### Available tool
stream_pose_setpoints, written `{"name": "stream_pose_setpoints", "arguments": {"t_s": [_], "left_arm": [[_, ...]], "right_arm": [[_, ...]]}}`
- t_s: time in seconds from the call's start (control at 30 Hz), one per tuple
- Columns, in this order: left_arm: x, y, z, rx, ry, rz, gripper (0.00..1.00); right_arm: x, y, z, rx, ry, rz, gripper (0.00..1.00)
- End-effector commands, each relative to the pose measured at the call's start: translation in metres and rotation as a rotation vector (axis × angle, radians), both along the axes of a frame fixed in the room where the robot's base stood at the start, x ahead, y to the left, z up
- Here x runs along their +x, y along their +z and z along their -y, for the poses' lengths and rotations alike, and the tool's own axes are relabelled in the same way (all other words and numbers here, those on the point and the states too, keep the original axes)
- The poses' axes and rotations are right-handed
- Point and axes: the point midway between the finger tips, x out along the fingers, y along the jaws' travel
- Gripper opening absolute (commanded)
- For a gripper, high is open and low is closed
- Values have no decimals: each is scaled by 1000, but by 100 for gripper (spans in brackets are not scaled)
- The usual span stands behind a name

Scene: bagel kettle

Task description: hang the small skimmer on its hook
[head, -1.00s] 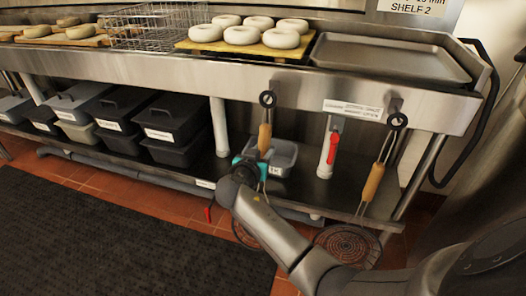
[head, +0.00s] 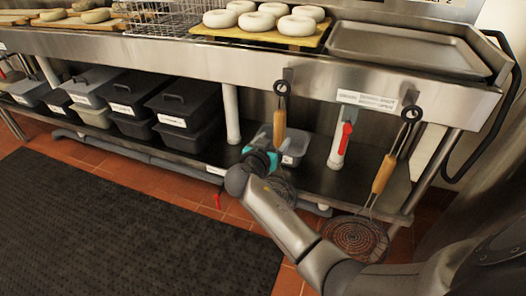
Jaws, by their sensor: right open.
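The small skimmer (head: 279,130), with a wooden handle and dark wire disc, hangs roughly upright below the left hook (head: 287,73) on the counter's front edge. Its black ring is at the hook; I cannot tell exactly how it is seated. Its disc is partly hidden behind my right gripper and arm. My right gripper (head: 262,157), with teal fingers, is open just left of and below the handle; I cannot tell whether it touches. A larger skimmer (head: 382,174) hangs from the right hook (head: 411,97). My left gripper is not in view.
A grey labelled tub (head: 295,148) stands on the lower shelf behind the gripper. A red-handled valve on a white pipe (head: 341,146) is between the skimmers. Lidded dark bins (head: 187,110) fill the shelf's left. A metal tray (head: 400,50) and bagels on a board are above.

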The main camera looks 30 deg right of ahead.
Motion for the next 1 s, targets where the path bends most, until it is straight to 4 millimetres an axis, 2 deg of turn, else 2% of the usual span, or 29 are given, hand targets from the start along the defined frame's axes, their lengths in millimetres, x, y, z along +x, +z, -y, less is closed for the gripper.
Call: {"name": "stream_pose_setpoints", "arguments": {"t_s": [0.03, 0.6, 0.8, 1.0], "left_arm": [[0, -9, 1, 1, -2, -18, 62], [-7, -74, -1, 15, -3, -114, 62], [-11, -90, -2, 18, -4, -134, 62], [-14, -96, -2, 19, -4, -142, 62]], "right_arm": [[-4, 3, -6, 2, 2, 0, 72], [-66, 30, -78, 3, 0, 0, 72], [-84, 37, -98, 1, 0, 1, 72], [-90, 40, -106, 0, -1, 3, 72]]}}
